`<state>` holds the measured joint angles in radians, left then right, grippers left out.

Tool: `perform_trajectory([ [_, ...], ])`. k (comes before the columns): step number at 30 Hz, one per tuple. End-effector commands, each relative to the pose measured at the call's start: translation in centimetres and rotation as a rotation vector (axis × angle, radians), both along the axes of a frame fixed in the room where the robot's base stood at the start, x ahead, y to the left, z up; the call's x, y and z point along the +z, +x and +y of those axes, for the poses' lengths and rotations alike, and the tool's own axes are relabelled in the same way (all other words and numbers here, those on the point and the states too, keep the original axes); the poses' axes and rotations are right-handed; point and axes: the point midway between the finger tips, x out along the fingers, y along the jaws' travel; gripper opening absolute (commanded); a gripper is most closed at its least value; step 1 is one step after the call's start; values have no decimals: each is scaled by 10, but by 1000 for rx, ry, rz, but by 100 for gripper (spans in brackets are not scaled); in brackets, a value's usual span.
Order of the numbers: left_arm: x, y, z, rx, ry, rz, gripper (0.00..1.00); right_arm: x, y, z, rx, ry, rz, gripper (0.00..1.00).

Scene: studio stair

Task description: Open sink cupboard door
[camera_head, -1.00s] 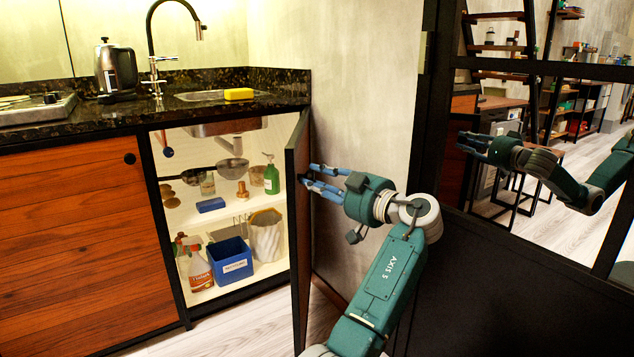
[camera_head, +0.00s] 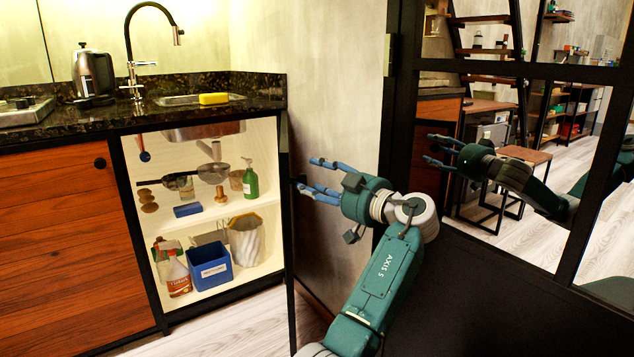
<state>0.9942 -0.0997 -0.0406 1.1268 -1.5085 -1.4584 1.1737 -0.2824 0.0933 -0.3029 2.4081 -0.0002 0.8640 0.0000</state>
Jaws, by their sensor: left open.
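The sink cupboard door (camera_head: 288,230) stands wide open at the right of the cupboard and is seen almost edge-on as a thin dark strip. A small dark part, likely its knob (camera_head: 299,180), shows at its right side. My left gripper (camera_head: 308,174) is just right of the door, with its blue fingers spread and pointing left. The fingertips are close to the knob; I cannot tell whether they touch it. The open sink cupboard (camera_head: 265,225) shows its lit inside. My right gripper is not seen.
Inside stand a green bottle (camera_head: 251,180), a blue bin (camera_head: 210,266) and a spray bottle (camera_head: 178,276). A closed wooden door (camera_head: 60,240) is at left. A wall (camera_head: 335,90) and a dark-framed mirror (camera_head: 545,110), reflecting an arm, are at right.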

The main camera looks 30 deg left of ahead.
Motion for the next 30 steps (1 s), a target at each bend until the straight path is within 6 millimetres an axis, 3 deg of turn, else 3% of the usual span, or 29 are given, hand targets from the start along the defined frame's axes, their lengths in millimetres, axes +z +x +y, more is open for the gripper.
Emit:
perform_trajectory([
  [5,7,4,3,-13,14,-1,38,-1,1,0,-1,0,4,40],
  [30,6,3,-3,-15,18,2,32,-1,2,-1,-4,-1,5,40],
])
